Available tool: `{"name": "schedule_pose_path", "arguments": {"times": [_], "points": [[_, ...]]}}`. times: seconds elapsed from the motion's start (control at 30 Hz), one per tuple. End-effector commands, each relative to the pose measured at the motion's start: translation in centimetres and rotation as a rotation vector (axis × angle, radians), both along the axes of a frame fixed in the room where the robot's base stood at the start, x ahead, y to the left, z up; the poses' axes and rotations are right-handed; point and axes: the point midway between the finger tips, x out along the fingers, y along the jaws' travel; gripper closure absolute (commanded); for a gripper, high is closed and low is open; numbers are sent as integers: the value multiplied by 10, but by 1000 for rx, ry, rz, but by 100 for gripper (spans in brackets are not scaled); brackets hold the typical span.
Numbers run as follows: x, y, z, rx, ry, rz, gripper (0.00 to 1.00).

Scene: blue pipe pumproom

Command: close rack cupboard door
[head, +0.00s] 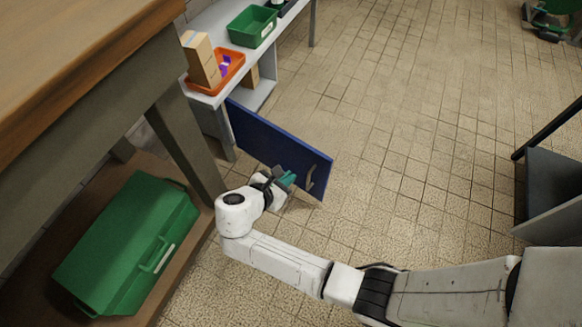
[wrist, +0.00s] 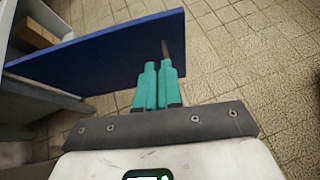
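The blue cupboard door (head: 275,143) stands swung open from the grey rack (head: 228,98), its left edge at the rack and its free edge out over the floor. A bar handle (head: 311,178) is on its near face by the free edge. My gripper (head: 290,180) is in front of the door, just left of the handle. In the wrist view, the teal fingers (wrist: 158,72) are nearly together, and the handle (wrist: 165,48) shows just past the right fingertip. I see nothing held between them. Whether the fingers touch the door (wrist: 100,55) I cannot tell.
On the rack stand an orange tray (head: 232,72) with boxes and a green bin (head: 252,27). A wooden table (head: 75,60) with a green toolbox (head: 130,245) on its lower shelf is at left. A grey object (head: 552,185) stands at right. The tiled floor between is clear.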

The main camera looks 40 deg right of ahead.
Motion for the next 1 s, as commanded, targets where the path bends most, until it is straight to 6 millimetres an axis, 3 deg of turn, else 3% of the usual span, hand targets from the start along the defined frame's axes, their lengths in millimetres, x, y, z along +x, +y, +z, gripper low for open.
{"name": "schedule_pose_path", "arguments": {"times": [0.27,0.73,1.0], "points": [[9,-11,-11,-40,38,39,100],[19,-87,-57,-38,35,35,100],[25,-118,-52,-37,34,38,100]]}}
